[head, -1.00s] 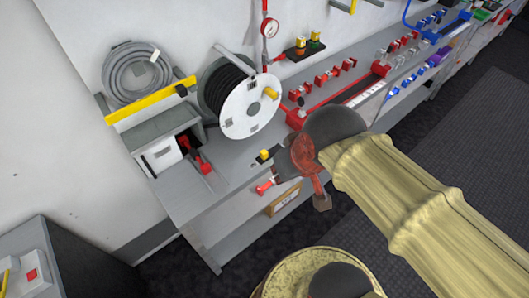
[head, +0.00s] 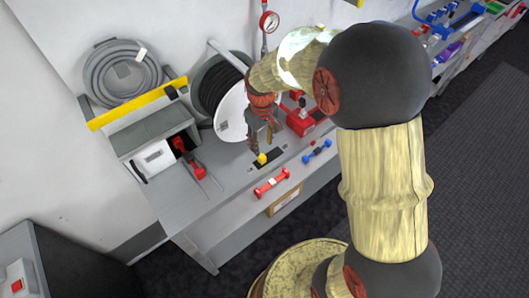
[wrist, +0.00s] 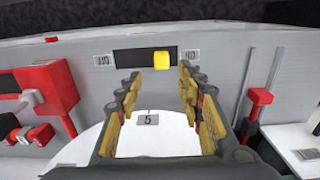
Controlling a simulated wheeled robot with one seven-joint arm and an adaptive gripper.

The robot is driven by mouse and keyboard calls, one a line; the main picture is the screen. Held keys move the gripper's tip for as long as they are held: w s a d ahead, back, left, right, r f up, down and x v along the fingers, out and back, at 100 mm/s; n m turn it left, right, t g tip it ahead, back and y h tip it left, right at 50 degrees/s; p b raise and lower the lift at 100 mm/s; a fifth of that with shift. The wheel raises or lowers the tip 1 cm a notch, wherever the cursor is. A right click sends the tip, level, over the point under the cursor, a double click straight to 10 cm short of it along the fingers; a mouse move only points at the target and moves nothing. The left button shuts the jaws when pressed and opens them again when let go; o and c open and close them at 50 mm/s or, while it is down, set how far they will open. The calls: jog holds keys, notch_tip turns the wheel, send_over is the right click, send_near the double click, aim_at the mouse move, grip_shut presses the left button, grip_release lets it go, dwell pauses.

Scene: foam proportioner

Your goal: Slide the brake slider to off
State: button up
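The brake slider is a small yellow knob (wrist: 163,60) in a black slot (wrist: 130,58) on the grey bench panel. In the wrist view the knob sits near the slot's right end. A small label stands at each end of the slot, with lettering too small to read surely. The knob also shows in the head view (head: 262,158), just below my fingertips. My gripper (wrist: 163,100) is open and empty, its two fingers apart and pointing toward the slot. In the head view my gripper (head: 262,143) hangs in front of the reel, close to the knob.
A white reel disc (head: 231,112) with a black hose stands behind my gripper. A red block (head: 302,122) is to the right, and a red-ended bar (head: 271,184) and a blue-ended bar (head: 317,151) are at the front edge. A red lever (head: 190,160) is to the left.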

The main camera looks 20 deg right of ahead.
aim_at(262, 156)
jog(key=shift+s+a+f, duration=0.1)
jog(key=shift+s+f, duration=0.15)
jog(key=shift+f, duration=0.15)
notch_tip(262, 156, down, 7)
jog(key=shift+w+f+b, duration=0.1)
jog(key=shift+b, duration=0.85)
jog(key=c, duration=0.3)
grip_shut()
